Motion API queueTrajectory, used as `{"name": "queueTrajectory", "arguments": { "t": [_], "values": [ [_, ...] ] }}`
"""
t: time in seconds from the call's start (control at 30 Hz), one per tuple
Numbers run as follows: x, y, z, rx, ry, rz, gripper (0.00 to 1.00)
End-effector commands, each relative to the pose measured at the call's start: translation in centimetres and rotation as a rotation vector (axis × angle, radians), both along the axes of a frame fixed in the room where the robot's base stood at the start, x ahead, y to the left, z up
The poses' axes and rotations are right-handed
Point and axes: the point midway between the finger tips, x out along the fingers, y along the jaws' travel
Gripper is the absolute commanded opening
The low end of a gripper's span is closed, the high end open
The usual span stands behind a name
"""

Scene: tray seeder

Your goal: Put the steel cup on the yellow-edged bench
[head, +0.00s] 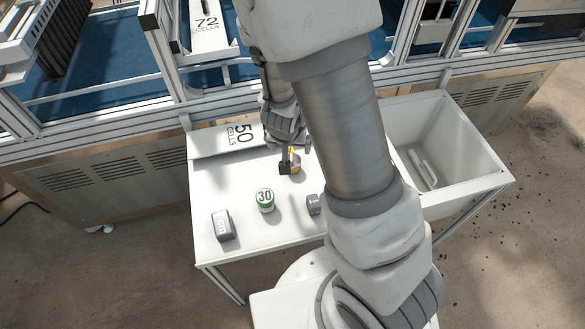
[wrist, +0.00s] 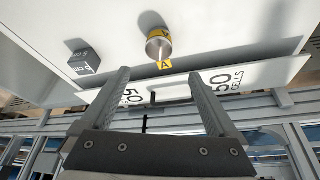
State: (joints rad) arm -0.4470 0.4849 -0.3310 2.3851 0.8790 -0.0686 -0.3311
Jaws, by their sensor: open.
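A round, metallic-looking container (wrist: 158,44) with a yellow band and a yellow "A" tag stands on the white table in the wrist view; it looks like the steel cup. In the head view its yellow side (head: 296,157) shows, partly hidden by my gripper. My gripper (head: 288,165) is just above the table by this container. In the wrist view my gripper (wrist: 158,84) has its two fingers wide apart with nothing between them, and the container is beyond the fingertips. I see no bench with a yellow edge in either view.
The white table (head: 215,185) also holds a green-and-white "30" tin (head: 265,200), a grey block (head: 222,226) and a small grey object (head: 314,204). A "50 CELLS" plate (head: 215,141) lies at its back. A white bin (head: 465,150) is at the right.

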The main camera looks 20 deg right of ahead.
Motion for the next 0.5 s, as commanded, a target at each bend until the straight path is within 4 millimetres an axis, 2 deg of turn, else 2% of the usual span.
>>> {"name": "queueTrajectory", "arguments": {
  "t": [0.03,0.2,0.3,0.5],
  "values": [
    [0.3,-0.2,-1.4,0.001,0.001,-0.003,0.95],
    [1.2,-0.6,-3.9,0.001,0.002,-0.003,0.95],
    [1.7,-0.7,-4.9,0.001,0.002,-0.003,0.95],
    [2.1,-0.9,-5.7,0.001,0.001,-0.002,0.95]
  ]
}}
